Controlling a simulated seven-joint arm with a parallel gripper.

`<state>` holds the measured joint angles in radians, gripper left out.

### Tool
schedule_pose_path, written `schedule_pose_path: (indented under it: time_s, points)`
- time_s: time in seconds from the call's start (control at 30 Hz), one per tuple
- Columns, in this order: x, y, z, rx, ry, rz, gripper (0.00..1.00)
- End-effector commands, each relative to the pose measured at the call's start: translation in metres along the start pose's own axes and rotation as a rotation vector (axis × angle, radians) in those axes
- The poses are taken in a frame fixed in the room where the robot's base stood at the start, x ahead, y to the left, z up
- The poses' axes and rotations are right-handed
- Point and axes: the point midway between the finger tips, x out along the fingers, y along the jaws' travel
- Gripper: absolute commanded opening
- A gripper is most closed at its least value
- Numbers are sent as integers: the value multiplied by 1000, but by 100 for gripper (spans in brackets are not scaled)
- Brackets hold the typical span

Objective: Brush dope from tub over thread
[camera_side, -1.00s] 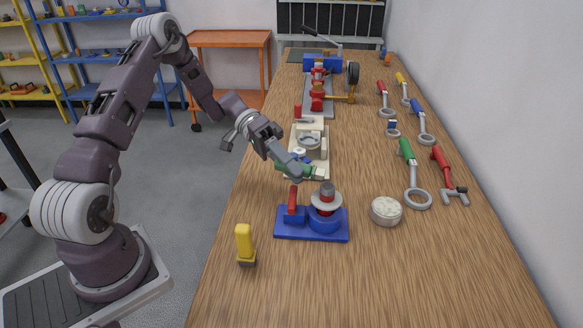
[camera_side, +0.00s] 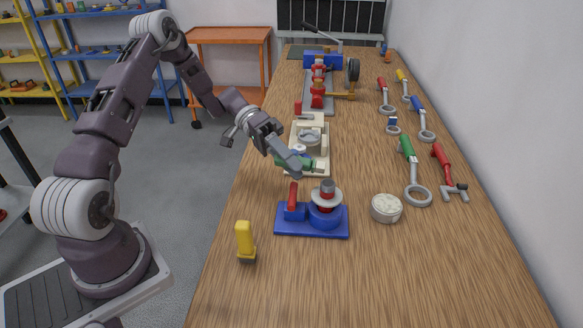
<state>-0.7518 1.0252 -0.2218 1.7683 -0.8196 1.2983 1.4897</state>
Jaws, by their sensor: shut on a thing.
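A whitish round tub (camera_side: 386,208) sits on the bench to the right, apart from the gripper. Nearer the camera, a blue fixture (camera_side: 285,229) carries a pale disc with a grey and red upright part (camera_side: 328,188) and a red lever. I cannot make out thread on it.
A yellow-handled tool (camera_side: 244,238) stands near the bench's left edge. Several coloured-handled tools, including a green one (camera_side: 408,152) and a red one (camera_side: 442,162), lie along the right. Red valves (camera_side: 317,90) stand farther back.

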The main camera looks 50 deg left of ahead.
Motion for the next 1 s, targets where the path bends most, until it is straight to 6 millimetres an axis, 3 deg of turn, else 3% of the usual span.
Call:
schedule_pose_path:
  time_s: [1.0]
  points:
    - [8, 4, 0, -1, 3, -1, 0]
